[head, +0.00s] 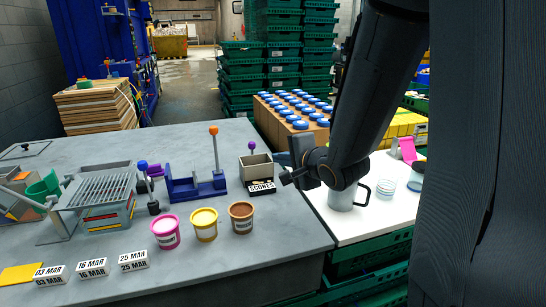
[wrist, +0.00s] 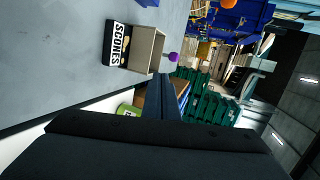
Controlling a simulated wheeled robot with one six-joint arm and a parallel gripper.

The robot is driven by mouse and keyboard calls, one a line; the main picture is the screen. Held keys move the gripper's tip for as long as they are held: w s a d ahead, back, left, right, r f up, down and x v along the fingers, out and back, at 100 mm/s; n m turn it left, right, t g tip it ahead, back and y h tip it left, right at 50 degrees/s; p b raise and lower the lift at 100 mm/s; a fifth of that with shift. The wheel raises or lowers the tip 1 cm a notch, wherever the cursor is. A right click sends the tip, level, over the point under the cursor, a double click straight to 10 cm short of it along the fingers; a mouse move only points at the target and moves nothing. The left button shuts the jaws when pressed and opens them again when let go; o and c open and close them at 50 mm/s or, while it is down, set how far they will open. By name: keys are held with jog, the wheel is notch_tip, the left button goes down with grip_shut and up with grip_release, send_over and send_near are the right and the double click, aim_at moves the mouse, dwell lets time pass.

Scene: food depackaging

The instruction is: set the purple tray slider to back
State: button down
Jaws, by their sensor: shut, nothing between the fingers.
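The purple knob (head: 252,146) stands on a thin stem at the far side of a small grey-beige tray (head: 257,169) on the grey table. A black and white SCONES label (head: 262,187) is at the tray's near side. In the wrist view the tray (wrist: 147,48) lies beyond my fingers, with the purple knob (wrist: 173,57) on its right. My gripper (head: 285,179) is shut and empty, just right of the tray in the head view. Its closed fingers (wrist: 164,88) point toward the knob side in the wrist view. I cannot tell whether they touch anything.
A blue fixture (head: 196,188) with an orange-topped lever stands left of the tray. Three tubs (head: 204,224) stand nearer. A grey jug (head: 341,197) is on the white surface at right. Blue-lidded containers (head: 292,105) lie behind. The table's near right is clear.

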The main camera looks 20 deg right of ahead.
send_near(253, 149)
jog(key=f, duration=0.1)
jog(key=w+f, duration=0.1)
jog(key=f, duration=0.1)
jog(key=shift+w+a+p, duration=0.1)
jog(key=shift+w+p, duration=0.15)
jog(key=shift+p, duration=0.1)
jog(key=shift+w+a+r+p, duration=0.1)
jog(key=shift+w+r+p, duration=0.1)
jog(key=shift+w, duration=0.45)
jog(key=shift+w+a+r+p, duration=0.1)
jog(key=shift+w+p, duration=0.05)
jog(key=shift+w, duration=0.5)
jog(key=shift+w+a+r+p, duration=0.1)
jog(key=shift+w+p, duration=0.1)
jog(key=shift+w, duration=0.45)
